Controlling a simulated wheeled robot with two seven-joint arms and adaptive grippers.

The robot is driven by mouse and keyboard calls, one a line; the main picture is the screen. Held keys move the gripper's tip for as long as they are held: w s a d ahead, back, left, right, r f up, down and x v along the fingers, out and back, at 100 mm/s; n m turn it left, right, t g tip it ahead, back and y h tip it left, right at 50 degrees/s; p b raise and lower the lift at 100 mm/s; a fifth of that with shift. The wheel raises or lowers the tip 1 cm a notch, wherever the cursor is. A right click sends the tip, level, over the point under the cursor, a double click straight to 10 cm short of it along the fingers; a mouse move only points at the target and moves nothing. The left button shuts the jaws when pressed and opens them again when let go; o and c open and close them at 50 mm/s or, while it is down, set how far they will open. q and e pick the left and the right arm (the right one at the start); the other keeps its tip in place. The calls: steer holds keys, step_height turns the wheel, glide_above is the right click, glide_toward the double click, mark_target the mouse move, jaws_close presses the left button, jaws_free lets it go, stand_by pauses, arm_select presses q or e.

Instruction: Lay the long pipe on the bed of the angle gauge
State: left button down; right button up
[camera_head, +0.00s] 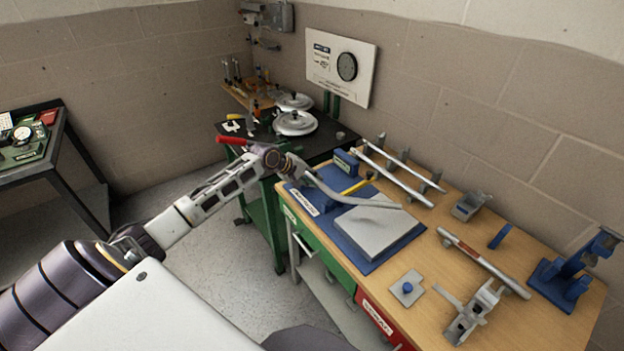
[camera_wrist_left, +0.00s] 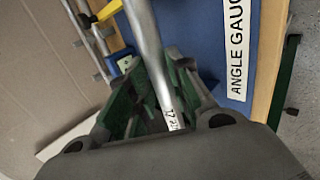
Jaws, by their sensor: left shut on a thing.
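My left gripper (camera_head: 290,164) is shut on a grey bent pipe (camera_head: 345,199), the long pipe by its look. The pipe runs from the jaws to the right, over the blue angle gauge (camera_head: 352,257) and its grey plate (camera_head: 368,232). I cannot tell whether the pipe touches the gauge. In the left wrist view the pipe (camera_wrist_left: 146,38) runs up from between the green-lined jaws (camera_wrist_left: 160,95), with a small white label near its held end. The gauge's blue base and its name label (camera_wrist_left: 236,45) show to the right of it. My right gripper is out of view.
Two straight pipes (camera_head: 399,177) lie on a rack behind the gauge. A straight bar (camera_head: 483,262), grey clamps (camera_head: 473,312) and a blue stand (camera_head: 566,279) occupy the bench's right side. A green table (camera_head: 262,220) with silver round parts (camera_head: 295,124) stands at the left.

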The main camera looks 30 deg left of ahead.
arm_select(q)
steer(key=shift+r, duration=0.1)
steer(key=shift+p, duration=0.7)
glide_above(311, 198)
steer(key=shift+w+f+b, duration=0.15)
steer(key=shift+f+b, duration=0.15)
steer(key=shift+f, duration=1.75)
steer(key=c, duration=1.2)
jaws_free()
steer(key=shift+f, duration=0.15)
steer(key=v, duration=1.2)
